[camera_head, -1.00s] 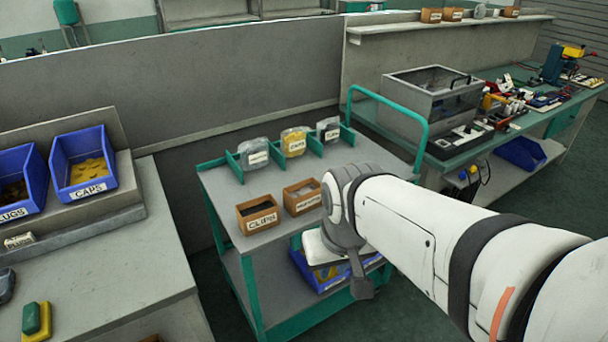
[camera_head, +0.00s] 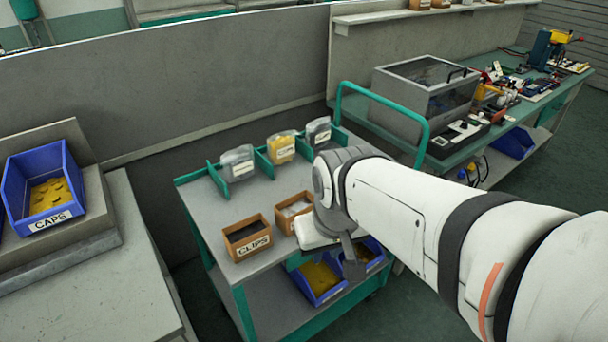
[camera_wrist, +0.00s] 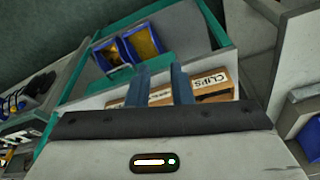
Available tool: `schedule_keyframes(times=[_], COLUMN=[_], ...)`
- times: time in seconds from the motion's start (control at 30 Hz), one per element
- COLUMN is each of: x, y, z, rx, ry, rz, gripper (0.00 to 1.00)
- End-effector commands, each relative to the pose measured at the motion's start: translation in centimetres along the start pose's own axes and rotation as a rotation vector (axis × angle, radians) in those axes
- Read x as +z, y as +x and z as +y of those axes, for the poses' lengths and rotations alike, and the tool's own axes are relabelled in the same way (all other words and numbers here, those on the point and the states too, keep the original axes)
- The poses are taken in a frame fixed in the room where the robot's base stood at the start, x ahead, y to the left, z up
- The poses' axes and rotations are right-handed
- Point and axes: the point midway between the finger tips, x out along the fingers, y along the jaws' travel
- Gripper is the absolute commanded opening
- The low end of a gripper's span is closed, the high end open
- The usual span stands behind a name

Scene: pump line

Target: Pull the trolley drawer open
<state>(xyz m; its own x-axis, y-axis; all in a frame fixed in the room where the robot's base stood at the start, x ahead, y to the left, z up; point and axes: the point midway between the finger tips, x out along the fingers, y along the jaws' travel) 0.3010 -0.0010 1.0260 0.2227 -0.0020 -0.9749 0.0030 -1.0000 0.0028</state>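The grey-topped trolley (camera_head: 205,205) with a green frame and push handle stands in the middle of the head view.
The CLIPS box (camera_head: 247,238) and another open box (camera_head: 293,210) stand near the trolley's front edge. Pouches (camera_head: 281,147) stand between green dividers. Blue bins (camera_head: 320,279) sit on the lower shelf. A bench with a CAPS bin (camera_head: 43,186) is at left, a workbench at right.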

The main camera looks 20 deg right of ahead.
Motion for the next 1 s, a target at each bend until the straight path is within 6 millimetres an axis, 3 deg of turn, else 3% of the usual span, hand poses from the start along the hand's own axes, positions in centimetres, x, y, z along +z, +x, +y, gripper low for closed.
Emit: schedule_keyframes(times=[0.2, 0.37, 0.7, 0.9, 1.0], x=[-0.4, -2.9, -10.6, -12.5, -12.8], y=[0.4, 2.6, 13.1, 18.1, 19.3], z=[0.1, 2.0, 8.5, 12.0, 12.9], rx=[-0.002, -0.01, -0.028, -0.024, -0.023], ry=[0.026, 0.205, 0.882, 1.156, 1.223], rz=[-0.005, -0.023, -0.069, -0.081, -0.081], gripper=[0.2, 0.2, 0.2, 0.2, 0.2])
